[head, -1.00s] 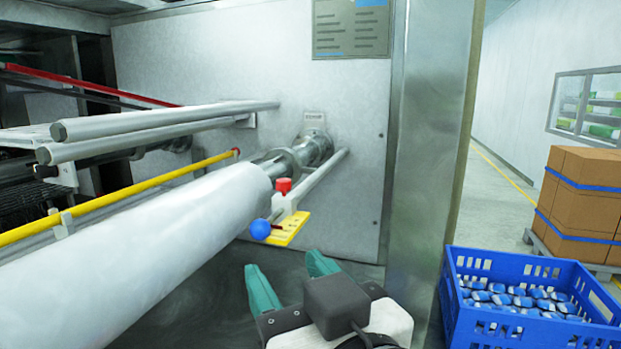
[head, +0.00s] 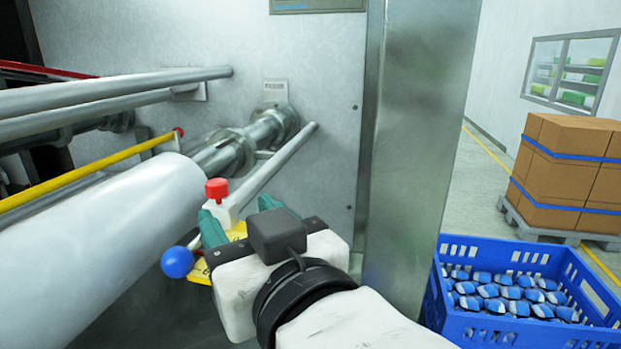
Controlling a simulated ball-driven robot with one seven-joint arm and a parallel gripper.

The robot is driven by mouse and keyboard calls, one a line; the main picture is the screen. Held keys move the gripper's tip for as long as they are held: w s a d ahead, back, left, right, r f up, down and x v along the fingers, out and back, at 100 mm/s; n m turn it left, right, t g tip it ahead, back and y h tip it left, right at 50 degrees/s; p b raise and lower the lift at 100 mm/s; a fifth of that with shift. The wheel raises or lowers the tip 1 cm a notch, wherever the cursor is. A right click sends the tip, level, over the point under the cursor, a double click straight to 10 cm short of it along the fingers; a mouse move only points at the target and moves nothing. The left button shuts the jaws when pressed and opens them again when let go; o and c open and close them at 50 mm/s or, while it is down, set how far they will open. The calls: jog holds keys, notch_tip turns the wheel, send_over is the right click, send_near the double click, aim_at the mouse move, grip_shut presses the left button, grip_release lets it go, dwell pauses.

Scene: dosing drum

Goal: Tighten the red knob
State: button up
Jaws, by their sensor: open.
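The red knob (head: 217,189) sits on top of a small white block (head: 225,212) on a grey rod beside the white roll. My gripper (head: 238,220) is open, with its two green fingers spread just in front of and below the knob in the head view. The red knob shows above and between the fingertips, and I cannot tell whether either finger touches the block. The yellow plate (head: 199,272) under the block is partly hidden by my gripper. A lever with a blue ball (head: 178,262) sticks out to the left of the plate.
The white roll (head: 125,245) fills the lower left. A yellow bar (head: 85,179) and grey rods (head: 120,90) run above it. A metal post (head: 415,150) stands right of my gripper. A blue crate (head: 480,330) of packets and strapped boxes (head: 565,170) are at the right.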

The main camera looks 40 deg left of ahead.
aim_at(213, 191)
jog(key=p+x, duration=0.1)
jog(key=x, duration=0.7)
jog(key=shift+w+a+f+p, duration=0.1)
jog(key=shift+a+p, duration=0.2)
jog(key=shift+p, duration=0.05)
grip_shut()
jog(key=shift+m+t, duration=0.3)
jog(key=shift+t, duration=0.3)
jog(key=shift+s+a+m+t+h+p, duration=0.1)
jog(key=shift+s+m+t+h+p, duration=0.2)
jog(key=shift+m+t+h, duration=0.7)
jog(key=shift+s+a+m+t+h+b, duration=0.1)
jog(key=shift+m+t+h+b, duration=0.3)
jog(key=shift+m+t+h, duration=0.55)
jog(key=shift+m+t+h+b, duration=0.4)
jog(key=shift+m+t, duration=0.25)
jog(key=shift+t, duration=0.7)
